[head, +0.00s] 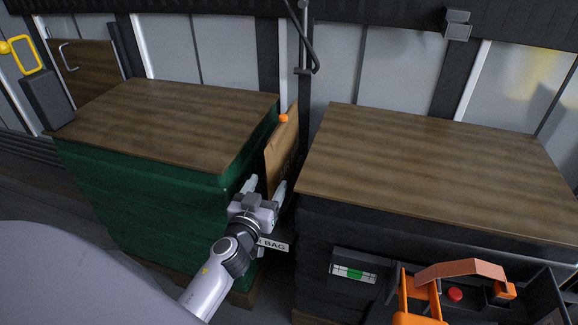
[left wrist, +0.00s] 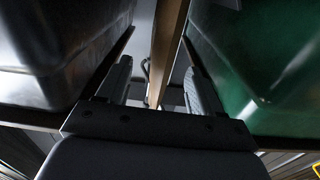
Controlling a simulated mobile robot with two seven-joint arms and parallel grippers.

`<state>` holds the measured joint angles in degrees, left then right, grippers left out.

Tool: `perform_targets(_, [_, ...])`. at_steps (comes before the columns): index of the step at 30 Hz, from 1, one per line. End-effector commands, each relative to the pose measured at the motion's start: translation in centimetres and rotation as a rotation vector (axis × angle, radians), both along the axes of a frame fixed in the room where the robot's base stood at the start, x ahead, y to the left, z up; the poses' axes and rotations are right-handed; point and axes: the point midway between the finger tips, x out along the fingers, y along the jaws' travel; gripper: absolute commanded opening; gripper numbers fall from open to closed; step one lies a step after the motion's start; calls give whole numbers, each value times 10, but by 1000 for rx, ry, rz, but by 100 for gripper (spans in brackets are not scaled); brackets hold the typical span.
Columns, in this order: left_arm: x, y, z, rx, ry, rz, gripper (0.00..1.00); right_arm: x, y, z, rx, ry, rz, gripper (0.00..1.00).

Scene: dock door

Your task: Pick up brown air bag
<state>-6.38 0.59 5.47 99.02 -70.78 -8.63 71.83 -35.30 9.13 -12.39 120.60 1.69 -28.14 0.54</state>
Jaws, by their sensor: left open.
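The brown air bag (head: 281,152) stands upright and edge-on in the narrow gap between the green-wrapped stack (head: 150,195) and the black-wrapped stack (head: 320,225). An orange valve (head: 283,118) shows at its top. My left gripper (head: 265,187) is open at the front of the gap, with its fingers on either side of the bag's near edge. The bag's lower part is hidden. My right gripper is not in view.
Wooden boards top both stacks. A white label reading "BAG" (head: 274,245) is partly hidden behind my left arm. A dark tray with an orange tool (head: 440,285) and a red button (head: 455,294) sits at front right. Stack walls leave little sideways room.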

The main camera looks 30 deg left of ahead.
Motion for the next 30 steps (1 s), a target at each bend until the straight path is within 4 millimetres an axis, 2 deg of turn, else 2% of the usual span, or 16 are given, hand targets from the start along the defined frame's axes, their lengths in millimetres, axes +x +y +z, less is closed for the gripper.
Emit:
perform_targets(8, [23,7,1,2,-1,-1,66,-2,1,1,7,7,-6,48])
perform_targets(18, [60,19,0,3,1,0,66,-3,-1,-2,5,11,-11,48])
perform_targets(28, [65,20,0,1,1,0,66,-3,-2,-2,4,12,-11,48])
perform_targets(30, [65,20,0,1,1,0,43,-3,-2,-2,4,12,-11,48])
